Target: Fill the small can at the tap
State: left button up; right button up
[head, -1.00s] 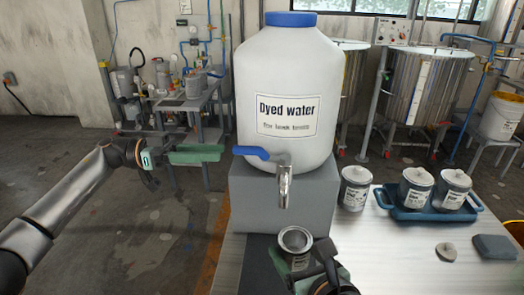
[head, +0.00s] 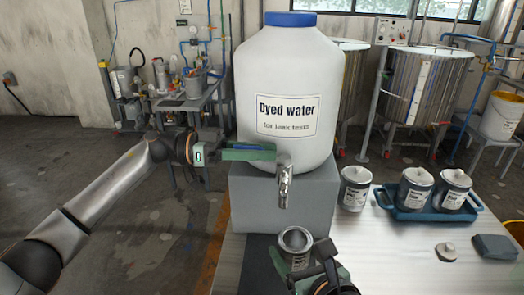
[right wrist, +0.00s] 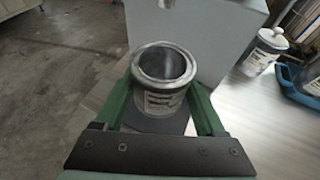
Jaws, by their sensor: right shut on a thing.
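The white container (head: 290,85) labelled "Dyed water" stands on a grey block (head: 265,200). Its metal tap (head: 284,185) points down at the front. The blue tap lever (head: 262,147) points left and is partly covered by my left gripper (head: 248,151), whose green fingers are at the lever; their gap is hidden. The small open can (head: 296,243) is upright, its mouth below the tap outlet and slightly right. My right gripper (head: 302,272) is shut around it. In the right wrist view the can (right wrist: 163,85) sits between both fingers; no liquid stream shows.
A lidded can (head: 355,188) stands right of the block. A blue tray (head: 402,214) holds two more lidded cans. A round lid (head: 446,251) and a dark grey block (head: 495,247) lie at the right of the pale table (head: 390,265). Steel vats (head: 425,90) stand behind.

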pick_arm(q)
jog(key=shift+d, duration=0.15)
jog(key=shift+c, duration=0.4)
grip_shut()
dwell(1.0)
